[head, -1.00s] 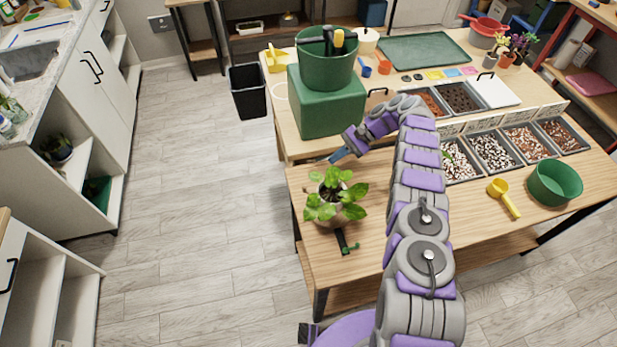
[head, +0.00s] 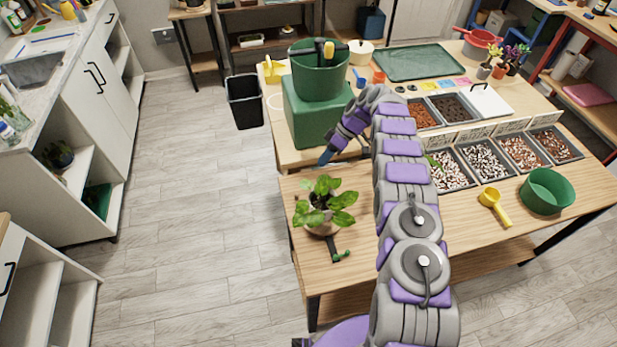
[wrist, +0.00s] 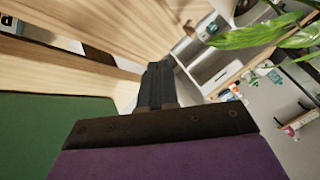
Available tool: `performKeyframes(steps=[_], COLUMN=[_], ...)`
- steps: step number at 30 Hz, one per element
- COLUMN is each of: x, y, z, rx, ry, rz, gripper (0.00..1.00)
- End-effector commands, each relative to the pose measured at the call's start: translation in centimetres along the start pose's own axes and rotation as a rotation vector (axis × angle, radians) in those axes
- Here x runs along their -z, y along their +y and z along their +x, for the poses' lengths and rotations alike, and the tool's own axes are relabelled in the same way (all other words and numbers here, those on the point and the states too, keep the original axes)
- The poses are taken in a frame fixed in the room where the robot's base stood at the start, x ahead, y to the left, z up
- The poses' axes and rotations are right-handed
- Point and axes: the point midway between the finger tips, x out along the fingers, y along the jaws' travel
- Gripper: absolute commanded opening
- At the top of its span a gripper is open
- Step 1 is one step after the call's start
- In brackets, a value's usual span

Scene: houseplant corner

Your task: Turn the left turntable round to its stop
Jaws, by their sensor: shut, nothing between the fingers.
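A leafy green plant (head: 325,205) in a pale pot stands at the left front of the wooden bench. The turntable under it is mostly hidden by the pot and leaves; a dark arm with a green end (head: 338,254) sticks out toward the front. My gripper (head: 326,158) is shut and empty, behind the plant and in front of the green box, apart from the pot. In the wrist view my closed fingers (wrist: 157,85) point past the bench wood, with plant leaves (wrist: 262,35) at upper right. Whether the fingertips touch anything is not clear.
A green box (head: 312,115) bearing a green tool pot (head: 319,75) stands close behind my gripper. Trays of pebbles (head: 450,168), a yellow scoop (head: 492,205) and a green bowl (head: 548,190) are to the right. Bare bench (head: 360,235) lies right of the plant.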

Motion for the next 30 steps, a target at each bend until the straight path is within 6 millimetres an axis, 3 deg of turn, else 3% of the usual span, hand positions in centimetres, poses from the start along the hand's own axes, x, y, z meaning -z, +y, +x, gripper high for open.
performKeyframes(steps=[5,17,30], x=[0.0,-0.1,0.0], y=[-0.2,-0.1,-2.9], z=[2.1,10.0,11.2], rx=[0.008,0.005,0.005], ry=[-0.003,-0.001,-0.001], rz=[0.002,0.002,0.003], gripper=[0.0,0.0,0.0])
